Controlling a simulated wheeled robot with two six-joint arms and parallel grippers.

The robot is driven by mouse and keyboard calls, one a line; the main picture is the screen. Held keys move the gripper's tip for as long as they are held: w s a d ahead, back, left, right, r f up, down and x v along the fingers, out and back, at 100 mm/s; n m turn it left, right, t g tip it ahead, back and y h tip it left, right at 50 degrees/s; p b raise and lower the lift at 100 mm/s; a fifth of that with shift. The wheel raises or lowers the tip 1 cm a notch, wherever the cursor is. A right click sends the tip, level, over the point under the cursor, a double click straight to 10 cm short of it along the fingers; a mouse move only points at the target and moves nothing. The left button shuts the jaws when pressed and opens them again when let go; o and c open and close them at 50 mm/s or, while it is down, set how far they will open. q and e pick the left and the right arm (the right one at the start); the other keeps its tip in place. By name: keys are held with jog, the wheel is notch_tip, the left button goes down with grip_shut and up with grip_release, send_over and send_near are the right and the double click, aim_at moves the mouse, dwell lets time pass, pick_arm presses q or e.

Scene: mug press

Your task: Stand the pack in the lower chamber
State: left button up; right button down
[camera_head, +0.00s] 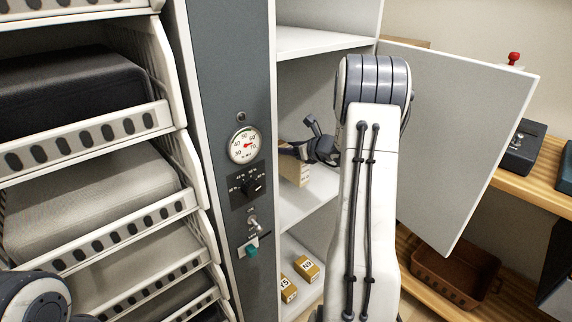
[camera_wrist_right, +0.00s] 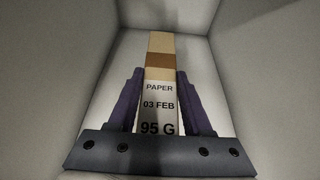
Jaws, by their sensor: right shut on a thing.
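The pack (camera_wrist_right: 158,100) is a tan and white block with a brown band, and its label reads PAPER, 03 FEB, 95 G. My right gripper (camera_head: 296,152) is shut on it, with a purple finger on each side in the right wrist view (camera_wrist_right: 158,98). Below that shelf is another chamber holding small boxes. My left gripper is out of view.
The cabinet door (camera_head: 465,140) stands open to the right. A gauge (camera_head: 244,145) and switches are on the grey front panel. Small boxes marked N9 (camera_head: 307,269) and Y5 (camera_head: 288,290) stand in the bottom chamber. A rack with trays (camera_head: 90,140) is at left; a brown bin (camera_head: 455,278) is at lower right.

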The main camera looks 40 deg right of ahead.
aim_at(286, 160)
jog(key=shift+w+a+f, duration=0.2)
jog(key=shift+a+f, duration=0.1)
jog(key=shift+f, duration=0.05)
jog(key=shift+f+b, duration=0.55)
jog(key=shift+f, duration=1.2)
jog(key=shift+f, duration=0.15)
jog(key=shift+c, duration=1.6)
grip_release()
jog(key=shift+s, duration=0.1)
